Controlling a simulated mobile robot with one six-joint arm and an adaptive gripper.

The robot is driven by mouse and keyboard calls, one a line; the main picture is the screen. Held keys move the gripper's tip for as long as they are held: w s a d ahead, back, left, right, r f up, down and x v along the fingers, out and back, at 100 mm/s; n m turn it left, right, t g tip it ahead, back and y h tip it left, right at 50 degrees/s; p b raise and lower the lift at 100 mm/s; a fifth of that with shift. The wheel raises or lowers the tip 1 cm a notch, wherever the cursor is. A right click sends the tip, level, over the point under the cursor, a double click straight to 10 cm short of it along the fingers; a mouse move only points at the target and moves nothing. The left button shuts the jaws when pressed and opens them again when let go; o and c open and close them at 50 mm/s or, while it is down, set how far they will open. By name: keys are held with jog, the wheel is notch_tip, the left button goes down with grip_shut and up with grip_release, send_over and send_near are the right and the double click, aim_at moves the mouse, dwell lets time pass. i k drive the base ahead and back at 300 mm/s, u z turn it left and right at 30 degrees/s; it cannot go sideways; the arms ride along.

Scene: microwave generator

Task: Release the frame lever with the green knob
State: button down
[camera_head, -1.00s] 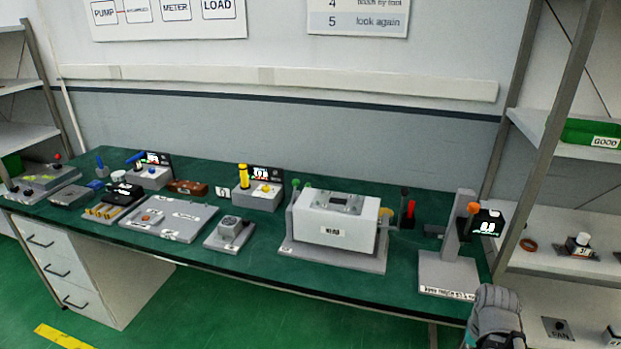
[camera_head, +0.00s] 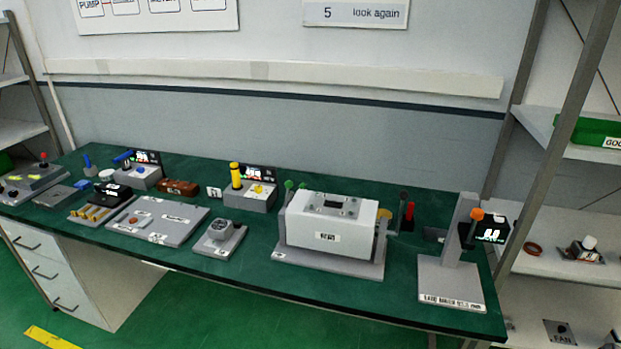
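The frame lever with the green knob (camera_head: 289,185) stands upright at the left end of the grey box unit on its base plate (camera_head: 330,258). A second green knob (camera_head: 303,185) shows just behind it, partly hidden by the light grey box (camera_head: 330,222). I cannot tell from this distance how the levers are latched. My gripper is not in view.
Right of the box stand a black-knobbed lever (camera_head: 403,197), a red handle (camera_head: 409,212) and a grey upright stand (camera_head: 455,265) with an orange knob. Left are a dial block (camera_head: 221,236) and a flat grey panel (camera_head: 158,219). Green bench surface (camera_head: 262,262) is clear in front.

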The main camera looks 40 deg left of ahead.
aim_at(289, 184)
jog(key=z, duration=0.5)
jog(key=k, duration=1.15)
jog(key=u, duration=1.4)
jog(key=i, duration=0.45)
jog(key=u, duration=0.15)
